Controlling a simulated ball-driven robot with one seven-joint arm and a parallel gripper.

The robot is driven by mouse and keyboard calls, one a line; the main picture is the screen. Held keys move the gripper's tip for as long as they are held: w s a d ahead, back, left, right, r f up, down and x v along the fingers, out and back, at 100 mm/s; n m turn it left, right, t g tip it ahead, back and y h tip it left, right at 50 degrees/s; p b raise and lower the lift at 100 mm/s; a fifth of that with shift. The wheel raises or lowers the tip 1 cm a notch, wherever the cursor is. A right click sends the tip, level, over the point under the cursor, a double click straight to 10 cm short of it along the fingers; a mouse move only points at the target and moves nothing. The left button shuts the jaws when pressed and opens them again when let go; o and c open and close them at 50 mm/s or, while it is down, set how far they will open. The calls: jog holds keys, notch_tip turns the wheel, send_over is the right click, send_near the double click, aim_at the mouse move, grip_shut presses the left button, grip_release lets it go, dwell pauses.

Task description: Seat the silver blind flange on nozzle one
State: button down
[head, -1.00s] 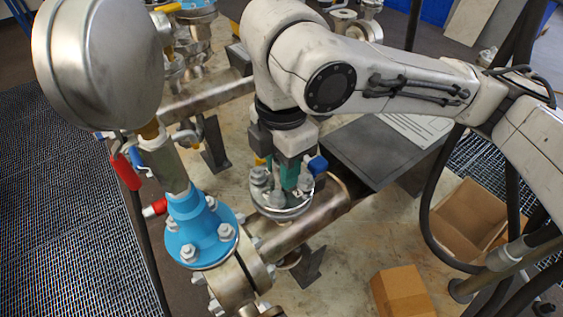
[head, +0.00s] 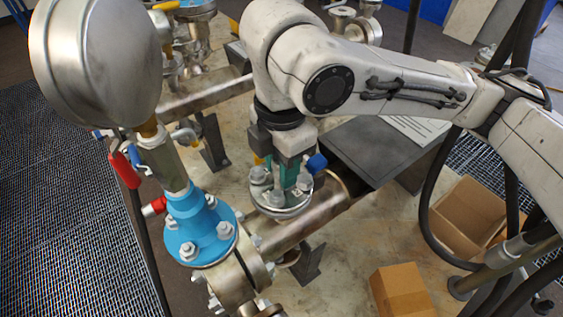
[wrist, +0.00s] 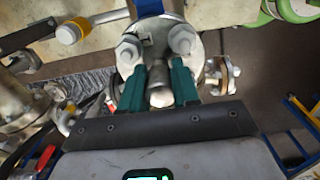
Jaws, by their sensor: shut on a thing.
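The silver blind flange (head: 283,211) is a round metal disc with several bolts and nuts around it. In the wrist view the flange (wrist: 158,40) shows beyond the fingers, with two bolt heads near its edge. My gripper (head: 285,184) points down with green fingers. It is shut on the flange's central metal stub, which shows between the fingers in the wrist view (wrist: 160,88). The flange is above a horizontal metal pipe (head: 305,222). The nozzle under it is hidden by the flange, and I cannot tell whether they touch. No label identifies nozzle one.
A blue flange (head: 198,236) with bolts stands left of my gripper, under a large round gauge (head: 95,62). Red valve handles (head: 124,170) stick out nearby. A dark plate (head: 375,150) lies behind right. Cardboard boxes (head: 402,292) sit at lower right.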

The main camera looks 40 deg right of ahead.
jog(key=shift+c, duration=1.3)
grip_release()
jog(key=shift+r, duration=0.15)
notch_tip(320, 180, up, 7)
jog(key=p, duration=0.6)
jog(key=shift+p, duration=0.35)
jog(key=shift+f, duration=0.2)
